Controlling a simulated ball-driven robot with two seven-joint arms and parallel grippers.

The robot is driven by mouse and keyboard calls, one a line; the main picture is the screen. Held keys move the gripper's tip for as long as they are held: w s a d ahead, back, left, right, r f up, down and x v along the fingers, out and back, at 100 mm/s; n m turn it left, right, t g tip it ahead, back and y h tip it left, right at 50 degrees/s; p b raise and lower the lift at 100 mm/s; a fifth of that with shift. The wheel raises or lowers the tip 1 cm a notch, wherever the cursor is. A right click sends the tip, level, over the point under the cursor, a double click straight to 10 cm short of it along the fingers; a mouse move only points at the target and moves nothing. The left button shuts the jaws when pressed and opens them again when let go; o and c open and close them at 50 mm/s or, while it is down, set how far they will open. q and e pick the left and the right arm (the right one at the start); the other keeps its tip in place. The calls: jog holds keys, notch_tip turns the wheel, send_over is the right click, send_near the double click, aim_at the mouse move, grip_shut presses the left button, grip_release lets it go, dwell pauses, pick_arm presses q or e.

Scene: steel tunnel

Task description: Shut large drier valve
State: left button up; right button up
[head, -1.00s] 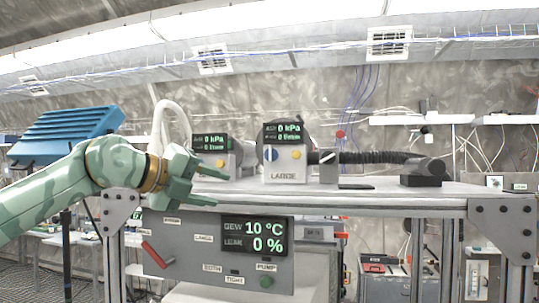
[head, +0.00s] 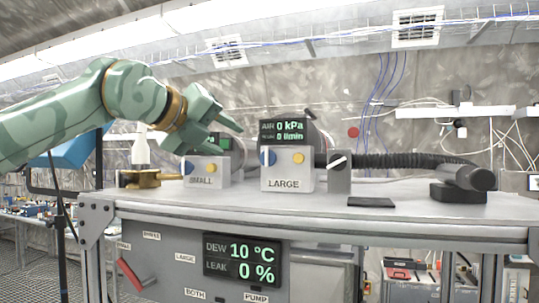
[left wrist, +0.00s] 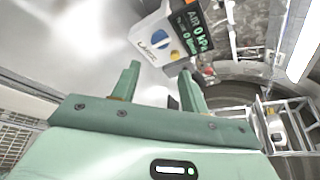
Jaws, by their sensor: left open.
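The large drier (head: 288,181), a pale box marked LARGE with a blue knob, a yellow button and a display reading 0 kPa, stands on the bench. Against its right side is a grey valve block (head: 340,182) with a black knob and a white pointer line tilted up to the right. My left gripper (head: 226,140) is open and empty, in front of the small drier, left of the large drier and apart from the valve. In the left wrist view the open fingers (left wrist: 159,70) point toward the large drier (left wrist: 150,40). My right gripper is not in view.
The small drier (head: 205,179) is partly hidden by my left gripper. A black ribbed hose (head: 400,160) runs right from the valve. A dark flat plate (head: 371,202) lies on the bench (head: 430,215). The front panel (head: 185,272) below carries a red lever (head: 130,275).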

pick_arm(q)
jog(key=p, duration=0.4)
send_near(266, 158)
jog(key=w, duration=0.1)
jog(key=p+x, duration=0.2)
jog(key=x, duration=0.1)
jog(key=p+x, duration=0.1)
jog(key=x, duration=0.3)
jog(key=shift+d+p, duration=0.35)
jog(key=shift+d, duration=0.05)
jog(key=shift+w+d+f, duration=0.1)
jog(key=shift+w+f, duration=0.05)
jog(key=shift+w, duration=0.05)
jog(key=shift+w+d+f, duration=0.15)
jog(key=shift+w+f, duration=0.05)
jog(key=shift+f, duration=0.05)
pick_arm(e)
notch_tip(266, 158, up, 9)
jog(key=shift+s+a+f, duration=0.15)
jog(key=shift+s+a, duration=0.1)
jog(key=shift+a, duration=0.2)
pick_arm(q)
jog(key=c, duration=0.7)
